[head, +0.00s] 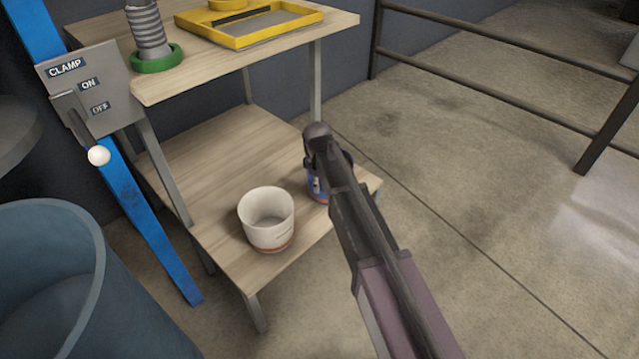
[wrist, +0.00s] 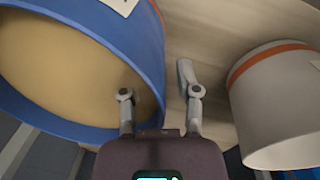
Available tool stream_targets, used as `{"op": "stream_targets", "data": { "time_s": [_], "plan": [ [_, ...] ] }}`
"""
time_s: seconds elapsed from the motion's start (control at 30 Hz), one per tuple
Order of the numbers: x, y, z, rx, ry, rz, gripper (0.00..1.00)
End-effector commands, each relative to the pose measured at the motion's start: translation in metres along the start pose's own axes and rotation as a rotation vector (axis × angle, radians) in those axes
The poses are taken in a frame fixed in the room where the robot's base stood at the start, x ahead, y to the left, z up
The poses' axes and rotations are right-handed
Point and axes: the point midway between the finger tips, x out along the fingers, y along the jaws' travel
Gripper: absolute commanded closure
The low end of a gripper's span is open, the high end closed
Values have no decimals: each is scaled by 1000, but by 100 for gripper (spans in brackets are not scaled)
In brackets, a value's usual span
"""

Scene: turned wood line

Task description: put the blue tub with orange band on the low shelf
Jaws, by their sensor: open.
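The blue tub (head: 316,189) stands at the right end of the low shelf (head: 205,150), mostly hidden behind my arm in the head view. In the wrist view the blue tub (wrist: 88,12) fills the left side, with its tan inside facing the camera and a strip of orange at its far edge. My gripper (wrist: 155,82) is open at the tub's rim. One finger shows over the tub's opening and the other is outside, so the wall lies between them. I cannot tell whether either finger touches it.
A white tub (head: 267,218) with an orange band stands left of the blue tub; in the wrist view it (wrist: 275,100) is close to the outer finger. The upper shelf (head: 240,68) holds a yellow tray (head: 250,38) and a grey threaded post in a green ring (head: 158,58). Bare shelf lies behind.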

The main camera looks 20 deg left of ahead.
Motion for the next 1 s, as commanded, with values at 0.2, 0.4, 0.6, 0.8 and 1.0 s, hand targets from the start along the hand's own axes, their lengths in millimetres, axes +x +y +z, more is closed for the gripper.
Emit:
{"op": "stream_targets", "data": {
  "time_s": [0.2, 0.4, 0.6, 0.8, 1.0],
  "plan": [
    [-16, 0, 0, 0, 0, 0, 57],
    [-33, 0, 0, 0, 0, 0, 57],
    [-50, 0, 0, 0, 0, 0, 57],
    [-67, 0, 0, 0, 0, 0, 57],
    [-84, 0, 0, 0, 0, 0, 57]
  ]
}}
